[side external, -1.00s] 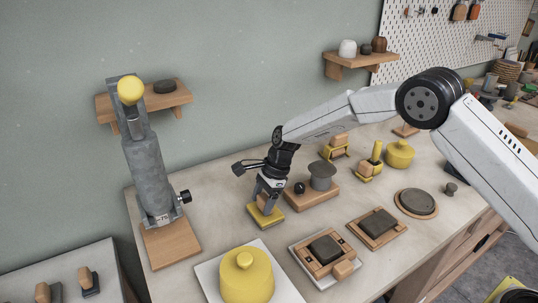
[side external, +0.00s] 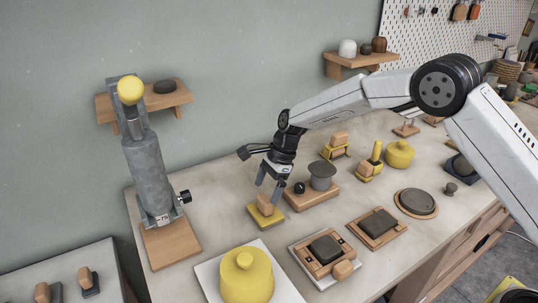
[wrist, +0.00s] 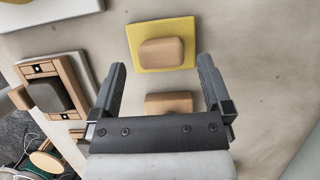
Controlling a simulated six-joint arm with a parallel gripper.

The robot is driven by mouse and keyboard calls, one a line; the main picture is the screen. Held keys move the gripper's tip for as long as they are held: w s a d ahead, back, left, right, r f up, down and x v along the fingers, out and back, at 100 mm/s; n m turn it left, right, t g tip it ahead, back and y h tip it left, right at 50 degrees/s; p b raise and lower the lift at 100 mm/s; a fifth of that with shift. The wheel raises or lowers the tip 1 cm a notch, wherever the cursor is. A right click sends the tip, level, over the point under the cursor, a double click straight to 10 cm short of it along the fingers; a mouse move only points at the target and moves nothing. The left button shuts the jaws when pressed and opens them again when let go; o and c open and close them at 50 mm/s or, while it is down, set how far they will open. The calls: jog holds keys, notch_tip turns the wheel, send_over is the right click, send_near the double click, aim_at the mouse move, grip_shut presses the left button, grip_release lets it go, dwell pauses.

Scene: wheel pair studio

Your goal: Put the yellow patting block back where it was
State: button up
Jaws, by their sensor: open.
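The yellow patting block (side external: 267,215) is a yellow plate with a wooden handle. It rests flat on the workbench, left of the wooden stand with the grey disc. My gripper (side external: 268,192) is open just above its handle, pointing down and holding nothing. In the wrist view, the yellow plate (wrist: 182,28) lies beyond the open fingers, with a wooden piece on it. A second wooden piece (wrist: 168,101) shows between the fingers, partly hidden by the gripper body; I cannot tell what it belongs to.
The grey-disc stand (side external: 312,194) is close on the right. A grey cylinder press (side external: 149,170) stands at left, and a yellow lidded pot (side external: 246,280) is in front. Wooden trays with dark slabs (side external: 377,225) lie at front right. Bare bench lies between press and block.

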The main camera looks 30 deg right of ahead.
jog(key=v, duration=0.8)
dwell(0.4)
jog(key=s+d+f+n+t+h, duration=0.1)
jog(key=s+d+n, duration=0.3)
jog(key=s, duration=0.5)
jog(key=s+d+f+n+h, duration=0.1)
jog(key=s+d+n, duration=0.3)
jog(key=s+n, duration=0.4)
jog(key=s+d+f+n+t+h, duration=0.1)
jog(key=s+d+n, duration=0.4)
jog(key=s, duration=0.5)
jog(key=shift+n+t+h, duration=0.3)
jog(key=shift+n+h, duration=0.2)
jog(key=shift+h, duration=0.2)
jog(key=shift+w+f, duration=0.1)
